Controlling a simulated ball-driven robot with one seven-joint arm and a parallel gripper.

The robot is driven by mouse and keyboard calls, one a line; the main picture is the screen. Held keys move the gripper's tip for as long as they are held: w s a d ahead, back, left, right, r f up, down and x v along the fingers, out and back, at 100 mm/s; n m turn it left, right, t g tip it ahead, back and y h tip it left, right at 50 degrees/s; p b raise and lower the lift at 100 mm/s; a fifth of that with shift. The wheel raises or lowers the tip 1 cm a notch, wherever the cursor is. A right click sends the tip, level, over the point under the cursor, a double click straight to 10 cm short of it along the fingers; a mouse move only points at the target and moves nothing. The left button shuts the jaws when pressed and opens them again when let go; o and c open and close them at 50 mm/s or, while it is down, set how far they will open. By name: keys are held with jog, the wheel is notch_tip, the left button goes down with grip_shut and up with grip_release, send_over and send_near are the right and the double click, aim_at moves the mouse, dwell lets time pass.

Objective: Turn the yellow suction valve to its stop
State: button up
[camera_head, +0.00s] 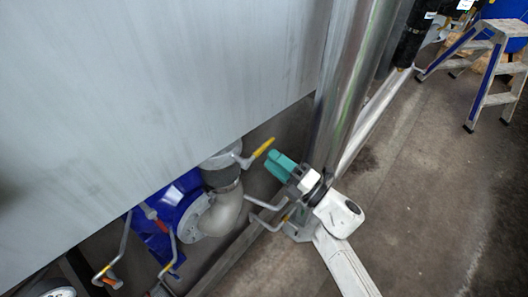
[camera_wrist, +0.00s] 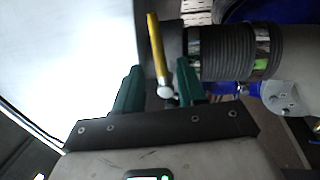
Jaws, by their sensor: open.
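The yellow suction valve handle (camera_head: 263,147) slants up to the right from the grey valve and pipe elbow at the machine's lower edge. My gripper (camera_head: 278,163), with green fingers, is just right of and below the handle in the head view. In the wrist view the yellow handle (camera_wrist: 158,48) stands between the two open fingers of my gripper (camera_wrist: 157,80), nearer the right finger. Its pale rounded end lies at finger level, and I see gaps on both sides. Whether a finger touches it I cannot tell.
A large grey metal panel (camera_head: 150,80) hangs over the valve. A steel post (camera_head: 345,90) stands close beside my gripper. A blue pump (camera_head: 165,215) and several bent handles are at lower left. A step ladder (camera_head: 490,70) stands at upper right; the floor (camera_head: 430,190) is open.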

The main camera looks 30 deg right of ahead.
jog(key=shift+v, duration=2.65)
